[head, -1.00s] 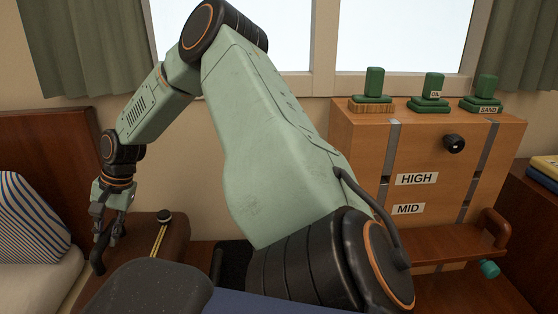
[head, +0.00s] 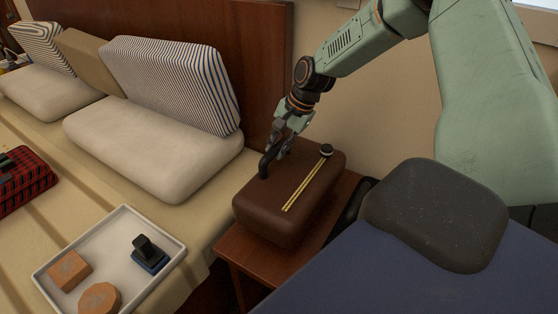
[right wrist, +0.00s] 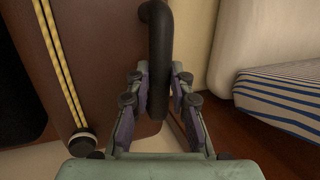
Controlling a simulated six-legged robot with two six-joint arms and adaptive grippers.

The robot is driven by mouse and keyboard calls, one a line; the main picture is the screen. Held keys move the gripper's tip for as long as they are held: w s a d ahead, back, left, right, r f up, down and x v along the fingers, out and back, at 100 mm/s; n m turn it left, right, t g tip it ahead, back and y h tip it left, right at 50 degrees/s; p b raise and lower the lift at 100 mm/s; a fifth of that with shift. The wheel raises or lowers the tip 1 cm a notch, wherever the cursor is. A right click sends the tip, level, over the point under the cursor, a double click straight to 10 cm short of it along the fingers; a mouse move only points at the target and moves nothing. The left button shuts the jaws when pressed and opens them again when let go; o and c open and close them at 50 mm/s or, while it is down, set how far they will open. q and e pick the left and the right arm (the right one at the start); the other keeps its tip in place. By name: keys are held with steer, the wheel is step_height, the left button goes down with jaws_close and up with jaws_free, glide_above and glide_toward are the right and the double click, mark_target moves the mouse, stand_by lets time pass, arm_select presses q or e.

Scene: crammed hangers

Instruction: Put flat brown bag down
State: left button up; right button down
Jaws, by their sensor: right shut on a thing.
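The flat brown bag (head: 262,207) lies flat over a wooden bedside table (head: 256,264) in the head view. I cannot tell whether its underside touches the tabletop. Its black curved handle (head: 265,166) rises from its far left side. My right gripper (head: 277,147) is shut on this handle. In the right wrist view the handle (right wrist: 160,50) runs between the two fingers of my right gripper (right wrist: 159,95), and the bag's brown face (right wrist: 100,40) fills the left side. Two yellow strips with a black round end (head: 309,180) lie along the bag's top. My left gripper is out of view.
A bed with a white pillow (head: 150,150) and a striped cushion (head: 175,80) stands left of the bag. A white tray (head: 70,242) with orange blocks and a dark stamp-like piece lies on the bed. The dark wood headboard (head: 260,60) rises behind.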

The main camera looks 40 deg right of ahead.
mark_target(275, 164)
steer(key=shift+s+a+f, duration=0.1)
steer(key=shift+a+f, duration=0.05)
steer(key=shift+f, duration=0.05)
steer(key=f, duration=0.1)
steer(key=f+b, duration=0.1)
steer(key=f, duration=0.1)
steer(key=shift+d+b, duration=0.25)
steer(key=shift+b, duration=0.15)
steer(key=shift+a+r, duration=0.1)
steer(key=shift+a, duration=0.1)
steer(key=c, duration=1.5)
jaws_free()
steer(key=shift+d, duration=0.15)
steer(key=o, duration=0.3)
